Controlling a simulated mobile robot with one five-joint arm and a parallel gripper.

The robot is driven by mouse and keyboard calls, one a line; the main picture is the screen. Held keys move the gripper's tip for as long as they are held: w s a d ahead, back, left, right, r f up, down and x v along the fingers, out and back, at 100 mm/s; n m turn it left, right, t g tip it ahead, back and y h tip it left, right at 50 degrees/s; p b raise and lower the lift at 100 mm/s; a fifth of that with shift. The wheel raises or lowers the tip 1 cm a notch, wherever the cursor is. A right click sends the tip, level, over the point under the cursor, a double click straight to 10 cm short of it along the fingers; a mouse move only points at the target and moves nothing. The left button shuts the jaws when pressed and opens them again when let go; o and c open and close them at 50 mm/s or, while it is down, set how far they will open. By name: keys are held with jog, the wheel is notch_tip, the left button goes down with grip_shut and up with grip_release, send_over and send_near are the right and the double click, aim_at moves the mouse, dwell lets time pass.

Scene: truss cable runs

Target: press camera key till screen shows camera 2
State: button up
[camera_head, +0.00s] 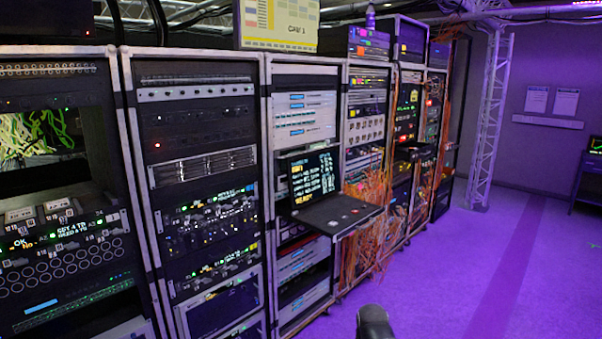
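A pale yellow panel (279,24) with a grid of small tiles stands on top of the racks at the upper middle, cut off by the top edge. Small dark text at its lower right seems to read "CAM 1". A small dark screen (313,176) with lines of white and yellow text is set upright in the middle rack. In front of it a dark pull-out shelf (337,211) carries a few small keys, some lit red. I cannot tell which one is the camera key. My gripper's fingers do not show.
A row of equipment racks (196,178) runs from the left into the back. Orange cables (368,230) hang beside the shelf. The purple floor (455,285) to the right is clear. A truss column (492,120) and a dark table (588,180) stand farther back.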

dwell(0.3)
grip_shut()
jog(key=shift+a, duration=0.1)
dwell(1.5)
